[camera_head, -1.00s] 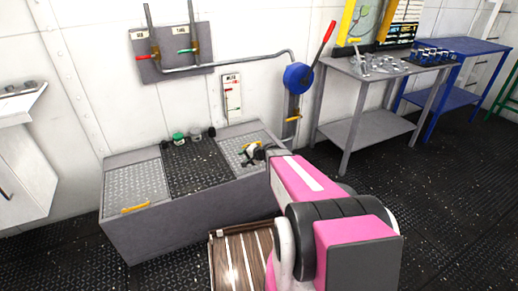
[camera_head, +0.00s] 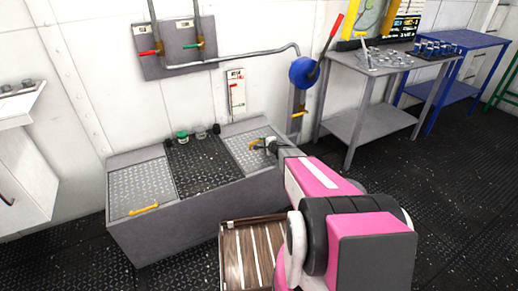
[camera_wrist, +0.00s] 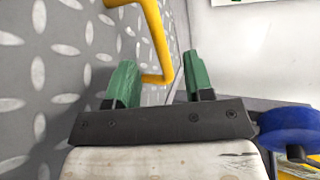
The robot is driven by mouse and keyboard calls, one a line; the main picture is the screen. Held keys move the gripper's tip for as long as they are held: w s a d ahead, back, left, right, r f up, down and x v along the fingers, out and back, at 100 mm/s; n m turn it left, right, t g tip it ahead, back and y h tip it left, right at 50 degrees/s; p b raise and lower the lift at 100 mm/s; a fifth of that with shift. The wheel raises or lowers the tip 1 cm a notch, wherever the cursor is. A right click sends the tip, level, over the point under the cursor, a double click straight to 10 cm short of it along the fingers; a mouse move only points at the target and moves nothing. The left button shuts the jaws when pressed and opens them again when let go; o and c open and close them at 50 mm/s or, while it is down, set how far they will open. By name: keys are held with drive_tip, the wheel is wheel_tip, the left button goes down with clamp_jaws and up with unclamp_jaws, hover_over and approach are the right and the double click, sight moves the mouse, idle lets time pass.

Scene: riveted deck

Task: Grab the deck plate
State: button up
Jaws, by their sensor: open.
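The right deck plate (camera_head: 240,152) is grey tread plate with a yellow handle (camera_head: 256,143), set in the top of a long grey box. A similar left deck plate (camera_head: 138,185) has its own yellow handle (camera_head: 145,209). My gripper (camera_head: 270,146) is at the right plate's handle. In the wrist view my gripper's green fingers (camera_wrist: 160,82) are open. The tread surface of the plate (camera_wrist: 60,60) fills the left side. Contact between fingers and handle cannot be told.
A blue wheel (camera_head: 303,71) with a red lever and pipes stands at the wall. A wooden crate (camera_head: 232,262) is in front of the box. A grey workbench (camera_head: 368,118) stands right.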

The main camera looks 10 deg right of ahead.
sight(259, 141)
drive_tip(key=x, duration=0.5)
drive_tip(key=shift+w, duration=0.1)
drive_tip(key=shift+r, duration=0.1)
clamp_jaws()
